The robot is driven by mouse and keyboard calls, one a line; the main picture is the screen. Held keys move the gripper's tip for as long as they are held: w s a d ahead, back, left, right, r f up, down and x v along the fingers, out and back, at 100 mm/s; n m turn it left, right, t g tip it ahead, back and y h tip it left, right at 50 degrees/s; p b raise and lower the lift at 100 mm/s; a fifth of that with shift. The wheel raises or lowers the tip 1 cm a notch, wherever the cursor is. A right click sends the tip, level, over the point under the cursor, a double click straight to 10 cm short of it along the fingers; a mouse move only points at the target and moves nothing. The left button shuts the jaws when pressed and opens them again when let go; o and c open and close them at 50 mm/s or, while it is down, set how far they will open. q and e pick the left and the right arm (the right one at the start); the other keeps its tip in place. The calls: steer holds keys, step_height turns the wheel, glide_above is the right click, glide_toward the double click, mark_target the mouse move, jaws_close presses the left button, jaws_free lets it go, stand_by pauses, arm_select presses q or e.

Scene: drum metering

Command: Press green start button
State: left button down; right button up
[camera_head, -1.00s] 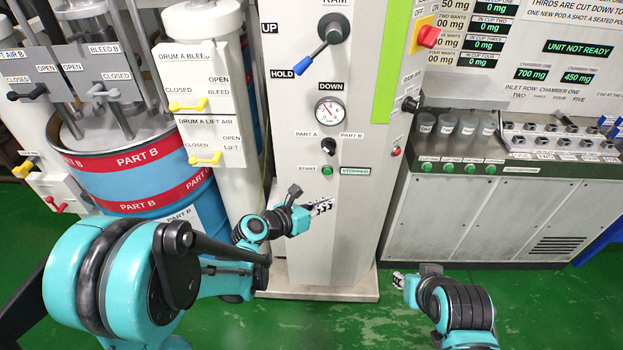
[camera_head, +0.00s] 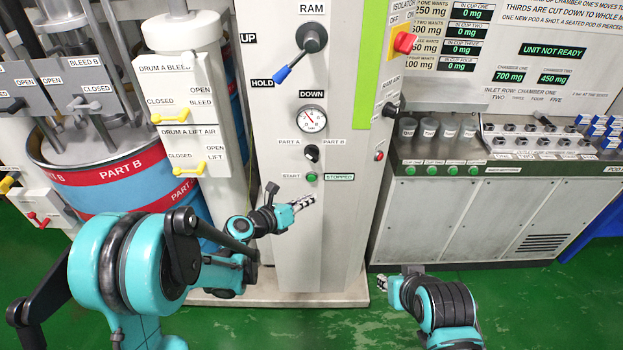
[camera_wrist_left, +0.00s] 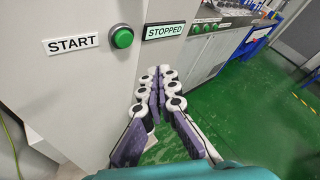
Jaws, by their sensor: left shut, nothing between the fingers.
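The green start button (camera_head: 311,177) is a round domed button on the grey column front, between the START label (camera_head: 291,176) and the STOPPED display (camera_head: 339,177). In the left wrist view the button (camera_wrist_left: 122,37) is at upper left, beside the STOPPED display (camera_wrist_left: 164,31). My left gripper (camera_head: 304,202) is shut and empty, just below the button in the head view. In the wrist view its fingertips (camera_wrist_left: 158,74) are below and right of the button, apart from it. My right gripper (camera_head: 383,283) is low, right of the column; its jaws are too small to judge.
Above the button are a black selector knob (camera_head: 312,152), a pressure gauge (camera_head: 311,119) and the blue-handled ram lever (camera_head: 297,57). A red button (camera_head: 379,155) is on the column's right side. The Part B drum (camera_head: 110,180) stands left. Green floor is open in front.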

mark_target(312, 178)
arm_select(q)
steer(key=shift+w, duration=2.3)
steer(key=shift+w, duration=0.45)
steer(key=shift+w, duration=0.4)
steer(key=shift+s, duration=0.2)
stand_by(0.3)
steer(key=shift+s+b, duration=0.35)
steer(key=shift+s, duration=0.3)
